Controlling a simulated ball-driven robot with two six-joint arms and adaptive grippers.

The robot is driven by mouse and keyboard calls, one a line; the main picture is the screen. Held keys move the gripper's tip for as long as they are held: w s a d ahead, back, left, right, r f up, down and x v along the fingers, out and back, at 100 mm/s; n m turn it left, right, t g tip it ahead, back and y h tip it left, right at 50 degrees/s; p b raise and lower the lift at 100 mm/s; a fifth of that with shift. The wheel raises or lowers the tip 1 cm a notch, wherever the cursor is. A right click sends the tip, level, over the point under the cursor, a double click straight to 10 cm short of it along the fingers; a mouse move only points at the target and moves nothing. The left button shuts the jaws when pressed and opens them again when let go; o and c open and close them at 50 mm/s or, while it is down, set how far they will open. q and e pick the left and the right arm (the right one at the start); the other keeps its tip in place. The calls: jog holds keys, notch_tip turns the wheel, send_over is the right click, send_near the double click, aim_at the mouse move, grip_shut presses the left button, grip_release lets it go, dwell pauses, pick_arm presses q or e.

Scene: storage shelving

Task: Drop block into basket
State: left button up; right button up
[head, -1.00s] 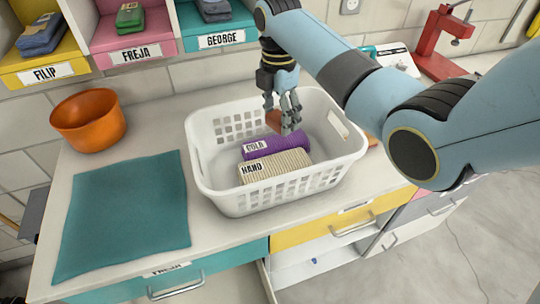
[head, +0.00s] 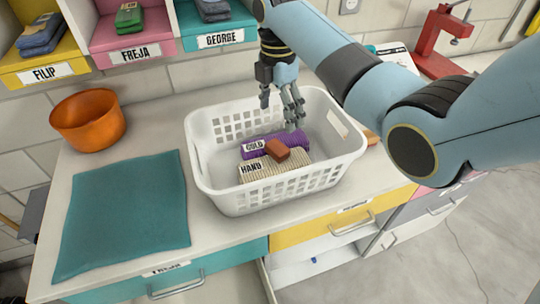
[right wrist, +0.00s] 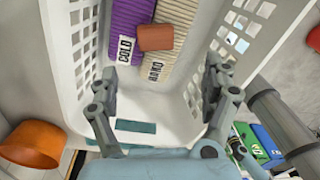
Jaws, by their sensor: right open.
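The white basket (head: 215,195) stands on the counter and holds a purple roll labelled COLD (head: 295,139) and a beige ribbed roll labelled HAND (head: 262,174). The reddish-brown block (head: 277,150) is in the basket at the two rolls. It also shows in the right wrist view (right wrist: 155,37), over the line between the rolls. My right gripper (head: 278,115) is over the basket's back part, open and apart from the block. In the right wrist view its two fingers (right wrist: 160,90) are spread with nothing between them. My left gripper is not in view.
An orange bowl (head: 88,120) and a teal cloth (head: 125,215) lie left of the basket. Labelled cubbies (head: 135,52) hang on the wall behind. A red stand (head: 438,45) is at the back right. Drawers (head: 320,230) are below the counter.

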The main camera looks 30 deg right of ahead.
notch_tip(320, 180, up, 6)
jog(key=shift+w+f, duration=0.15)
dwell(0.4)
